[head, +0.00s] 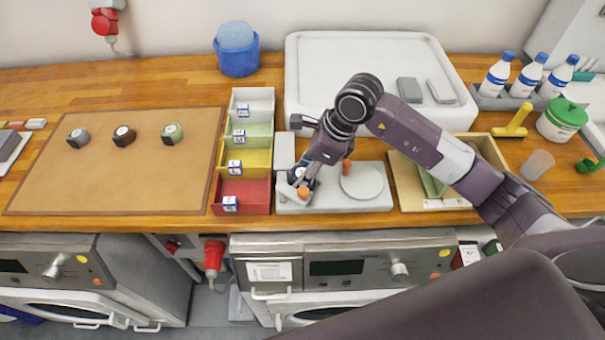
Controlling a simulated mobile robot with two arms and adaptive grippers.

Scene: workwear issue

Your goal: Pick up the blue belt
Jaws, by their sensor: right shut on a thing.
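My right gripper (302,188) reaches down over the left part of a pale grey tray-like unit (325,202). It is shut on a small dark blue item with a white patch, which looks like the blue belt (298,173); fingers and wrist hide most of it. I cannot tell whether it touches the unit. Three other rolled belts lie apart on the tan mat (120,185): a grey one (78,138), a dark one (124,136) and a green one (172,133). My left gripper is not in view.
A row of white, green, yellow and red bins (258,190) stands just left of the gripper. A round plate (362,182) is on its right. Behind is a large white tray (300,70); a wooden tray (408,190) lies under my right arm. The front of the mat is clear.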

